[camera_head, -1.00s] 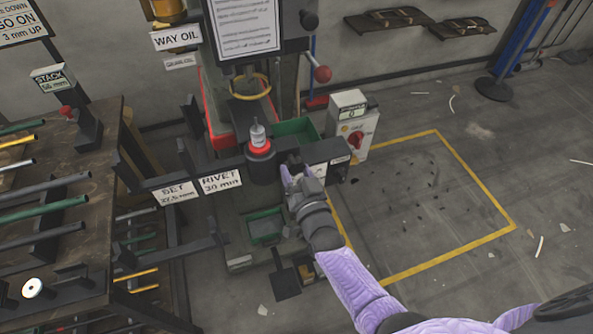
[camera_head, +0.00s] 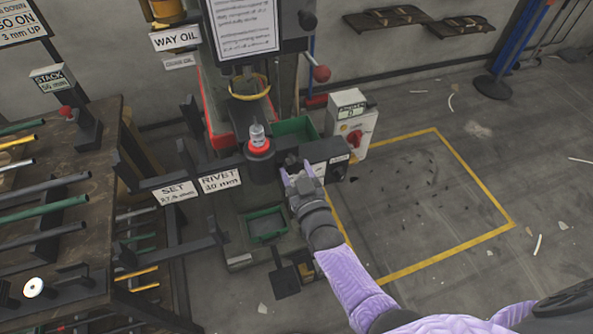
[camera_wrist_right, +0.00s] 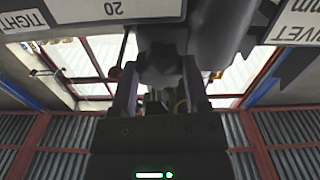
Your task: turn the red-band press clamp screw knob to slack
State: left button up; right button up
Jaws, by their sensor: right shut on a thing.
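The red-band press (camera_head: 212,112) stands in the middle of the head view, with a red ring (camera_head: 259,147) around its dark post. My right gripper (camera_head: 299,176) reaches up to the press front, just right of the red ring. In the right wrist view a dark lobed knob (camera_wrist_right: 160,66) sits between the two fingers of this gripper (camera_wrist_right: 158,84), which is shut on it. In the head view the gripper mostly hides the knob. A white label reading TIGHT (camera_wrist_right: 22,20) shows at the upper left of the wrist view. My left gripper is out of view.
A green tray (camera_head: 297,128) sits behind the gripper and a second green-edged tray (camera_head: 266,227) lies below it. A grey box with a red switch (camera_head: 348,118) stands to the right. A rack of rods (camera_head: 95,170) fills the left. The yellow-outlined floor area (camera_head: 435,131) is open.

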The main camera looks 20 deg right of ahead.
jog(key=o, duration=1.3)
jog(key=shift+s, duration=0.1)
jog(key=s+p, duration=0.3)
jog(key=s, duration=0.6)
jog(key=shift+s+d, duration=0.15)
jog(key=shift+s, duration=0.2)
